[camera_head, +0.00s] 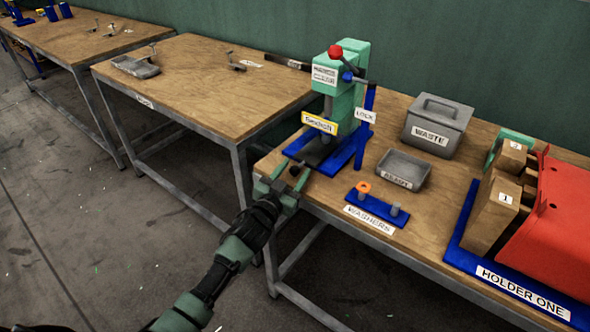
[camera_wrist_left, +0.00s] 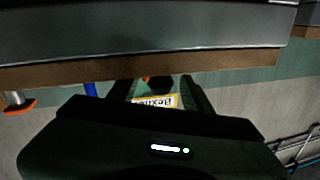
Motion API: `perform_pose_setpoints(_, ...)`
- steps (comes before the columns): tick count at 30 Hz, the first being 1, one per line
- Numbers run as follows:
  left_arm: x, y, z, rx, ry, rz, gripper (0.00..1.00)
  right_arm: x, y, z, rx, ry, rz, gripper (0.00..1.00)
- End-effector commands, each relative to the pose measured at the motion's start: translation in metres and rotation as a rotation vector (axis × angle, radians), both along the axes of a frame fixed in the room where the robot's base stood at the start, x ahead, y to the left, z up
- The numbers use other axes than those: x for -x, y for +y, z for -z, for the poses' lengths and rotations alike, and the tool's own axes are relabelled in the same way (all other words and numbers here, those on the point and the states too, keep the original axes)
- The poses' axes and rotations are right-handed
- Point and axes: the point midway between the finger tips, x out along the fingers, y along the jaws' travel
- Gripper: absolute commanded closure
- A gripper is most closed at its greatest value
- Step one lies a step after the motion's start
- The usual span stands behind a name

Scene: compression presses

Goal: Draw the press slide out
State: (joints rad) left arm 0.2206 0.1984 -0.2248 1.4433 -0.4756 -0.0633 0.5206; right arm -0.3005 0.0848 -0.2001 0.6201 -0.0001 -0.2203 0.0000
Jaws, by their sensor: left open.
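The green press (camera_head: 352,78) stands on a blue base (camera_head: 345,152) at the left end of the near bench, with a red knob on top and a yellow label. The dark slide (camera_head: 314,150) lies low in the base, with a small dark knob (camera_head: 295,170) at its front end. My left gripper (camera_head: 281,182) is open at the bench's front edge, its fingers pointing at this knob. Whether they touch it is unclear. In the left wrist view, the fingers (camera_wrist_left: 158,92) frame a dark round part and the yellow label. My right gripper is not visible.
To the press's right are a small grey tray (camera_head: 403,167), a blue washer stand (camera_head: 377,207), a grey waste bin (camera_head: 437,125) and a blue holder (camera_head: 465,262) with boxes and a red bin. Another bench (camera_head: 200,75) stands left, beyond a narrow gap.

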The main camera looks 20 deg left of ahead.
Motion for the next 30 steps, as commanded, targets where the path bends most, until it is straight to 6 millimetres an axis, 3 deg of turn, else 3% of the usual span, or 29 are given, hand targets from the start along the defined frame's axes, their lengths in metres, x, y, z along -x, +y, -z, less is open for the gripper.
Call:
perform_pose_setpoints(11, -0.0078, -0.0016, -0.0001, 0.000, 0.000, 0.001, 0.50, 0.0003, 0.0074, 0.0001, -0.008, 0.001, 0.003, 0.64)
perform_pose_setpoints(17, -0.0077, -0.0016, 0.0000, 0.000, 0.000, 0.001, 1.00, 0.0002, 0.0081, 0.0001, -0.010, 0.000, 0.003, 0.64)
perform_pose_setpoints(30, -0.0075, -0.0017, 0.0003, 0.000, 0.000, 0.001, 1.00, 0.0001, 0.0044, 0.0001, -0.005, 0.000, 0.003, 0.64)
